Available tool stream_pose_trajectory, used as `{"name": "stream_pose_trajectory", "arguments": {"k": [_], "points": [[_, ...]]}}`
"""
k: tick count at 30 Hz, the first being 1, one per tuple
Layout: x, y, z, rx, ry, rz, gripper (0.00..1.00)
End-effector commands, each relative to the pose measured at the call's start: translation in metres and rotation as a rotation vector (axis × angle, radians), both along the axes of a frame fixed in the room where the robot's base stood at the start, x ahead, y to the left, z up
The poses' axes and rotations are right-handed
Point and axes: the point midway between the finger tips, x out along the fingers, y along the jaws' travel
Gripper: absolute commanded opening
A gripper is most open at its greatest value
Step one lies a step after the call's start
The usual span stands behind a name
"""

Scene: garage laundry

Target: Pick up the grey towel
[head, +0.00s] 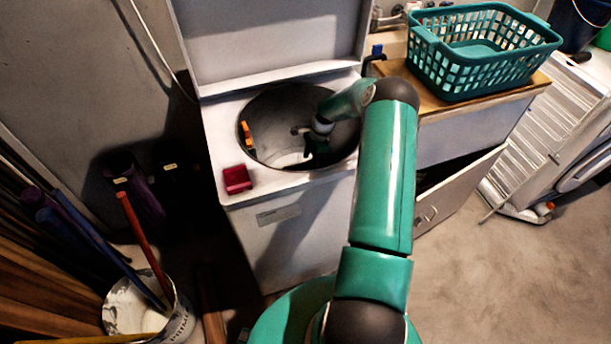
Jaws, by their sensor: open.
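My green arm reaches into the round tub (262,108) of the white top-loading machine, whose lid (265,35) stands open. My dark gripper (316,152) is inside the tub, small and in shadow, open, with nothing visible between its fingers. I cannot make out a grey towel for certain. A pale patch (288,159) shows low in the tub, just left of my gripper; I cannot tell whether it is cloth or the tub floor. My forearm hides the right side of the tub.
An orange object (246,135) is at the tub's left inner wall. A red box (237,178) sits on the machine's front left corner. A teal basket (455,75) stands on the wooden counter at right. A bucket (178,325) with poles is at lower left. Floor is clear at lower right.

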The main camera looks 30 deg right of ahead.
Motion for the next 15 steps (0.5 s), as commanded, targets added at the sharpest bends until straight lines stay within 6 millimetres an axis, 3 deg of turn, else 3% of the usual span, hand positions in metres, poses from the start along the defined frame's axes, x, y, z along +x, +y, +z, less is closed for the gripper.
{"name": "stream_pose_trajectory", "arguments": {"k": [4,12,15], "points": [[0.002,0.008,-0.019,0.002,0.0,0.002,0.44],[0.004,0.011,-0.022,0.0,-0.001,0.006,0.44],[0.004,0.011,-0.022,0.0,-0.001,0.006,0.24]]}}
